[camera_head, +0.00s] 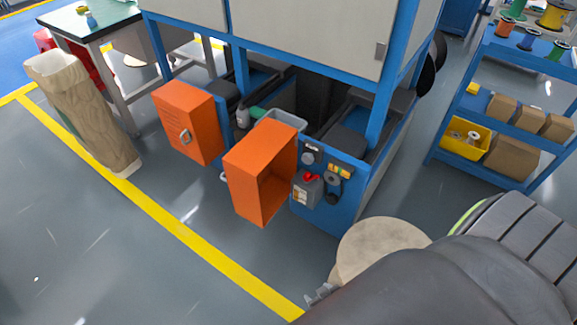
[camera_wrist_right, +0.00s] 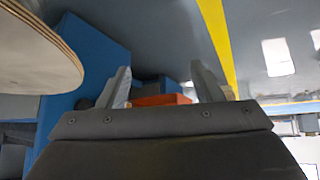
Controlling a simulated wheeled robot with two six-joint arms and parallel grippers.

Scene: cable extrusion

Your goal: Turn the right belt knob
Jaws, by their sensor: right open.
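A blue machine front (camera_head: 321,220) has a small control panel in the head view. It carries a grey round knob (camera_head: 308,158), a dark round knob (camera_head: 333,182), a red switch handle (camera_head: 310,177) on a grey box and small orange and yellow parts. I cannot tell which one is the right belt knob. My right gripper (camera_head: 322,293) is low in the picture, in front of the panel and apart from it. In the right wrist view its fingers (camera_wrist_right: 161,88) are spread, with nothing held between them. My left gripper is not in view.
An open orange box (camera_head: 248,180) juts out left of the panel, and another orange box (camera_head: 187,122) is farther left. A round wooden disc (camera_head: 380,247) lies close by my right arm. A blue shelf (camera_head: 480,165) stands at right. The floor in front is clear.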

